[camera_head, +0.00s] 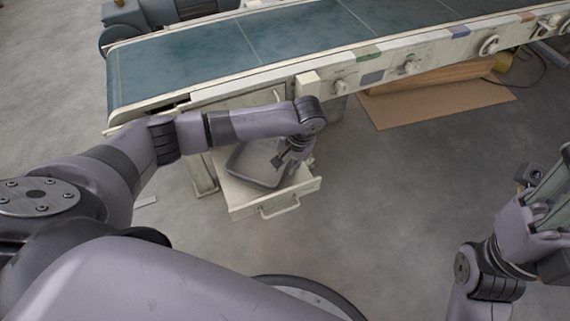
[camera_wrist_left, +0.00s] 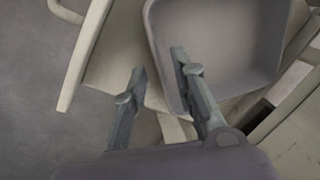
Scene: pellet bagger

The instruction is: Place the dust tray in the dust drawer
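The dust tray (camera_head: 250,170) is a shallow grey tray with rounded corners. It lies within the outline of the pulled-out cream dust drawer (camera_head: 312,187), under the conveyor; whether it sits fully flat is unclear. In the left wrist view the tray (camera_wrist_left: 235,45) fills the upper right, and the drawer's bare floor (camera_wrist_left: 115,60) shows beside it. My left gripper (camera_head: 281,160) is at the tray's right side. Its fingers (camera_wrist_left: 158,62) are apart, one over the tray's inside and one outside its wall, with a gap between. My right gripper (camera_head: 550,195) is at the right edge, away from the drawer, its fingertips unclear.
The conveyor (camera_head: 300,40) with its blue-green belt runs across the top, above the drawer. A drawer handle (camera_head: 280,206) faces the front. A brown cardboard sheet (camera_head: 430,103) lies on the floor at right. The grey floor before the drawer is clear.

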